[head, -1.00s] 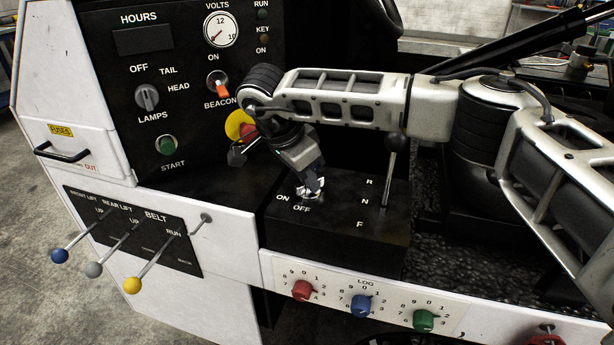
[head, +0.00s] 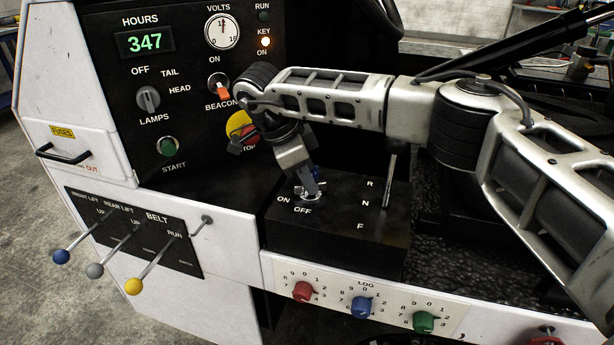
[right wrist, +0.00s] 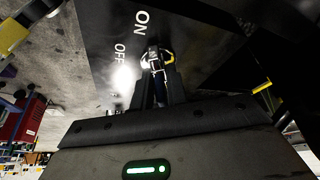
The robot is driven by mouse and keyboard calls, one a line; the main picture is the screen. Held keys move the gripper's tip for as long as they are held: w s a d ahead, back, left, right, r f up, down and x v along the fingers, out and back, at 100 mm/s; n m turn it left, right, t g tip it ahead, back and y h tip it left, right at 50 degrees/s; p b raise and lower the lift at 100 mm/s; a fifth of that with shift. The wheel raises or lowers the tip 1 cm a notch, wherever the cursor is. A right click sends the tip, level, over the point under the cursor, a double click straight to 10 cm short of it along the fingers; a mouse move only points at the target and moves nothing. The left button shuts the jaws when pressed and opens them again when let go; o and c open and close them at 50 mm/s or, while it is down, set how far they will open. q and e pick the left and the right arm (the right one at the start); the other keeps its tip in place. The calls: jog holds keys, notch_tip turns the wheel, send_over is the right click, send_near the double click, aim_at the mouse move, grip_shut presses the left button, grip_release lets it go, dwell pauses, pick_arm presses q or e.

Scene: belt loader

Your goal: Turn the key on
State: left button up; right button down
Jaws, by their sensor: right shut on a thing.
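The key (head: 315,172) has a blue head and stands in its switch on top of the black box (head: 335,245), by the ON and OFF labels. My right gripper (head: 311,188) points down at the switch and is shut on the key. In the right wrist view the key (right wrist: 158,78) shows between the fingers, with the ON and OFF labels close by. My left gripper is not in view.
A gear lever marked R, N, F (head: 389,170) stands right of the key, beneath my right arm. A red and yellow stop button (head: 240,124) is behind the wrist. Belt and lift levers (head: 133,285) stick out at the left front. Coloured log knobs (head: 361,306) line the front panel.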

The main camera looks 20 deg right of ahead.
jog(key=shift+r, duration=0.15)
dwell(0.3)
jog(key=c, duration=1.4)
grip_release()
jog(key=v, duration=1.5)
jog(key=shift+a+r, duration=0.2)
jog(key=shift+r, duration=0.15)
